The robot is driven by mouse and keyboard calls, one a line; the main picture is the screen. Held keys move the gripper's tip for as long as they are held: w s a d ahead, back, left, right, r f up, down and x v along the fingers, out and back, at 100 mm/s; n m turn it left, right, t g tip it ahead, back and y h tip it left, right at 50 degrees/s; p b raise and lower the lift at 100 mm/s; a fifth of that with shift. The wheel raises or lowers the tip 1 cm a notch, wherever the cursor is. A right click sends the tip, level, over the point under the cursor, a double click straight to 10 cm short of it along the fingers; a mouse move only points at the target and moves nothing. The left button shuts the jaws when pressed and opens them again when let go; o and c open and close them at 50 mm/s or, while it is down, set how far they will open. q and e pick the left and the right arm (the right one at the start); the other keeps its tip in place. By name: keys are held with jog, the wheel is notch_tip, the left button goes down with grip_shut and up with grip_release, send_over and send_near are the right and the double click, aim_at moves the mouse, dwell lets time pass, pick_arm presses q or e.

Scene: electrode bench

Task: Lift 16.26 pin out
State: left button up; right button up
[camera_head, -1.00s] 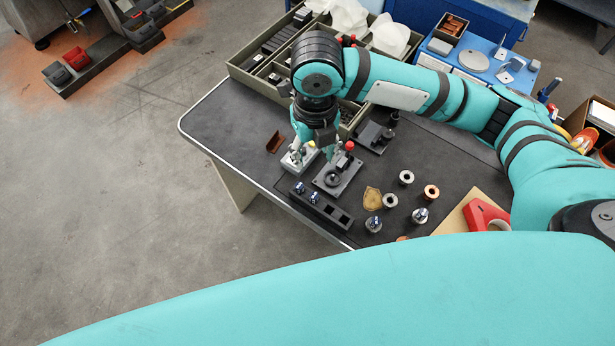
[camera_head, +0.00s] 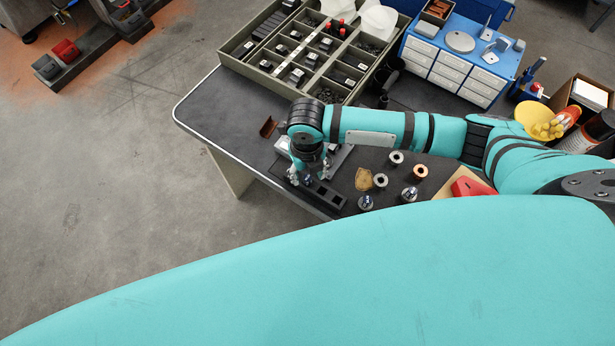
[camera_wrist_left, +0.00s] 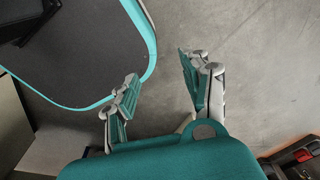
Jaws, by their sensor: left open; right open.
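A black slotted block (camera_head: 328,197) lies near the front edge of the dark bench. Its right-hand slots are empty; its left end, where small shiny pins stood earlier, is mostly hidden by my gripper. My right gripper (camera_head: 307,181) points down over that left end, open; I cannot tell which pin is between its fingers, and no label reading 16.26 is legible. My left gripper (camera_wrist_left: 160,92) is open and empty in the left wrist view, over the floor beside a dark teal-edged surface.
Several metal rings, among them a ring gauge (camera_head: 396,158) and a copper ring (camera_head: 420,172), stand right of the block with shiny cylinders (camera_head: 366,203). A brown piece (camera_head: 363,180) lies between. A compartment tray (camera_head: 238,67) and blue drawer cabinet (camera_head: 492,75) stand behind.

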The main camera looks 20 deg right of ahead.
jog(key=shift+f, duration=0.9)
grip_shut()
pick_arm(q)
jog(key=shift+s+r, duration=0.1)
jog(key=shift+s, duration=0.35)
pick_arm(e)
jog(key=shift+r, duration=0.1)
jog(key=shift+r, duration=0.65)
jog(key=shift+s+a+r+b, duration=0.1)
jog(key=shift+a+r+b, duration=0.1)
jog(key=shift+r+b, duration=0.25)
jog(key=shift+s+a+r+b, duration=0.1)
jog(key=shift+a+r+b, duration=0.15)
jog(key=shift+r, duration=0.3)
pick_arm(q)
jog(key=f+b, duration=0.1)
jog(key=f, duration=0.1)
jog(key=f+b, duration=0.2)
jog(key=shift+s+f, duration=0.2)
jog(key=shift+f, duration=0.2)
pick_arm(e)
jog(key=s+a, duration=0.3)
jog(key=a, duration=0.3)
jog(key=s+a+r, duration=0.1)
jog(key=s+a, duration=0.2)
jog(key=a, duration=0.4)
jog(key=shift+s+a+r, duration=0.25)
jog(key=shift+a, duration=0.05)
